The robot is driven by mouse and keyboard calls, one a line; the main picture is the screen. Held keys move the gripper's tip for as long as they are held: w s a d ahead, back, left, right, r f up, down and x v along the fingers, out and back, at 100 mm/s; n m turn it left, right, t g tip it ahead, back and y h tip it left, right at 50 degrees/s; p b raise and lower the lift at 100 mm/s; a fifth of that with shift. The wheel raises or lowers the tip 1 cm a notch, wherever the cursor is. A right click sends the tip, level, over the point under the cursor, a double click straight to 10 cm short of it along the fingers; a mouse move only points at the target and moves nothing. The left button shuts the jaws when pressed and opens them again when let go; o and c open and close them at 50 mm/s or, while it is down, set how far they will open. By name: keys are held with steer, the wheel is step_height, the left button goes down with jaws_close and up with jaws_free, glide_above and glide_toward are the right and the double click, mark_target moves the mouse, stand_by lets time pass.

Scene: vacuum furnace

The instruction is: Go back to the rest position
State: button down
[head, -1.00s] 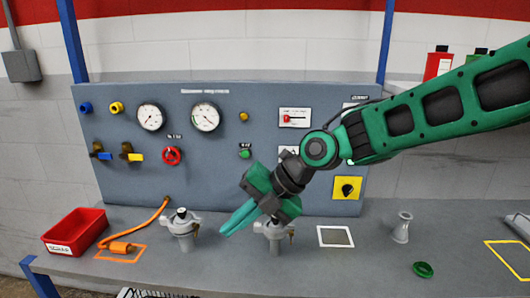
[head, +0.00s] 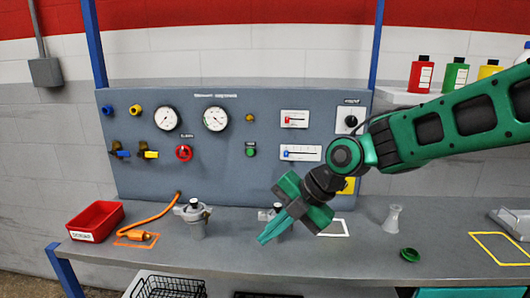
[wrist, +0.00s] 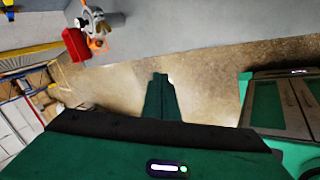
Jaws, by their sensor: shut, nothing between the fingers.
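My gripper (head: 266,238) is shut and empty, with its green fingers pointing down and to the left above the grey bench (head: 330,255). In the head view it hangs in front of a grey metal fitting (head: 265,214), which it partly hides. In the wrist view the shut fingers (wrist: 159,98) point out past the bench edge with floor behind them. My green arm reaches in from the right.
A grey panel (head: 240,185) with gauges, valves and switches stands behind the bench. A red bin (head: 95,221), an orange hose (head: 152,211) and another metal fitting (head: 194,218) are at left. A glass-like funnel (head: 392,219) and green ring (head: 410,255) are at right.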

steer(key=s+d+f+m+h, duration=0.1)
steer(key=s+d+m+h, duration=0.15)
steer(key=d+m, duration=0.85)
steer(key=s+d+f+m+h, duration=0.25)
steer(key=d+m, duration=0.35)
steer(key=d, duration=0.9)
steer(key=s+d+m+g+h, duration=0.2)
steer(key=s+d+m, duration=1.2)
steer(key=s+m, duration=0.3)
steer(key=f+m, duration=0.1)
steer(key=m, duration=0.1)
steer(key=shift+s+m, duration=0.3)
steer(key=shift+d, duration=0.1)
